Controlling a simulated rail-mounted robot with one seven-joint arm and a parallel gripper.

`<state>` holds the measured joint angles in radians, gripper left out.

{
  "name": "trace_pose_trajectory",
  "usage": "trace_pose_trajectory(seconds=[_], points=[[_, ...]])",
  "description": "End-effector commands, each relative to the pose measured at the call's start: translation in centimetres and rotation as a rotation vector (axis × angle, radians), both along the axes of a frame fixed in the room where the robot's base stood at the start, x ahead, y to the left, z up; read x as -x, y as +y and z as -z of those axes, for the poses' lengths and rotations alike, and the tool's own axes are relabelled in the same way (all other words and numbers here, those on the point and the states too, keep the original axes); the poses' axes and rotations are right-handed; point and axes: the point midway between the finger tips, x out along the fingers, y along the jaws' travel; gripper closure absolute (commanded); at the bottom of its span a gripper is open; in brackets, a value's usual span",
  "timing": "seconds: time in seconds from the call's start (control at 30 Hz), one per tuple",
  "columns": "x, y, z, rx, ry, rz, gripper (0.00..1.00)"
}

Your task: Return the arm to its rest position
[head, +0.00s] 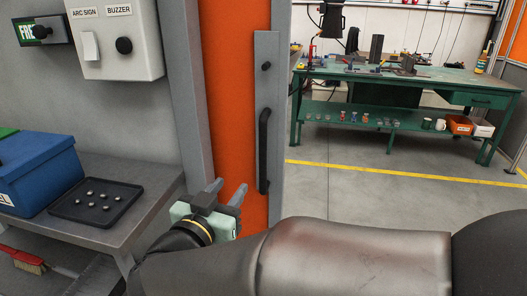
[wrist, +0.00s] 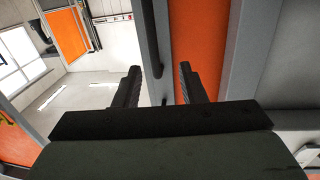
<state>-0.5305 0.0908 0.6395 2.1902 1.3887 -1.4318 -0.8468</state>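My gripper (head: 229,192) is at the lower middle of the head view, in front of the orange door panel (head: 232,100). Its two fingers are spread apart with nothing between them. In the wrist view my gripper (wrist: 159,88) also shows its dark fingers apart, pointing towards the grey door edge strip and the orange panel (wrist: 197,40). A dark vertical door handle (head: 264,150) is on the grey strip (head: 268,80), a little above and right of the fingertips; the fingers are not closed on it. My arm stretches in from the right along the bottom of the head view.
At left, a grey bench (head: 150,190) holds a blue box (head: 38,170) and a black tray (head: 97,202) with several small balls. A switch box (head: 115,40) is on the wall above. Right of the door edge is open floor (head: 350,190), with a green workbench (head: 400,75) behind.

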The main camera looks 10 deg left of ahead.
Motion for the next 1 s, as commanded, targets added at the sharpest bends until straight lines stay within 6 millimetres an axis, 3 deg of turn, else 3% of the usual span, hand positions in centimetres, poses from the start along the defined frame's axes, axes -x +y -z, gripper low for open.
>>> trace_pose_trajectory(seconds=[0.03, 0.2, 0.33, 0.43, 0.57, 0.7, 0.8, 0.9, 1.0], points=[[-1.2, -0.2, -1.5, -0.018, 0.000, -0.045, 0.63], [-5.3, -0.7, -4.0, -0.067, 0.091, -0.302, 0.63], [-6.2, -2.9, -3.7, -0.067, 0.272, -0.464, 0.63], [-5.3, -6.1, -2.5, -0.057, 0.468, -0.530, 0.63], [-2.0, -12.2, -0.5, -0.050, 0.780, -0.528, 0.63], [4.0, -19.9, 1.1, -0.062, 1.130, -0.424, 0.63], [8.1, -24.1, 1.5, -0.080, 1.319, -0.331, 0.63], [11.2, -26.8, 1.4, -0.094, 1.446, -0.255, 0.63], [13.0, -28.2, 1.4, -0.101, 1.516, -0.209, 0.63]])
